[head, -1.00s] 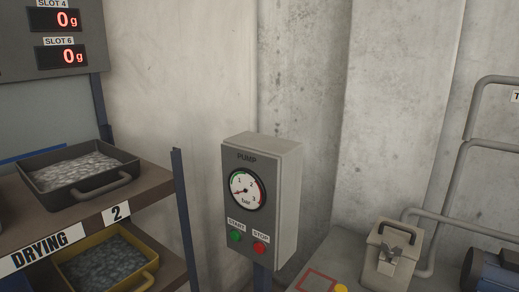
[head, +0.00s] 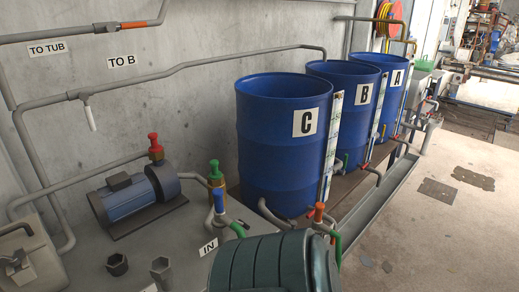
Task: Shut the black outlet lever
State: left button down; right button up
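I cannot make out a black outlet lever in the head view. Several coloured valve handles show: a red one (head: 155,146) above the pump, a green one (head: 215,171) on a brass-coloured body, a blue one (head: 219,201) near the IN label, and an orange one (head: 319,212) in front of drum C. Green levers (head: 238,230) also show by the dark green ribbed tank (head: 262,264) at the bottom edge, which is cut off. Neither of my grippers is in view.
Blue drums C (head: 272,165), B (head: 334,120) and A (head: 385,80) stand in a row along the concrete wall. A blue pump motor (head: 128,198) and a beige can (head: 35,265) are at the left. Open floor (head: 450,230) lies at the right.

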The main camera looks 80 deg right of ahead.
aim_at(280, 215)
jog(key=z, duration=2.7)
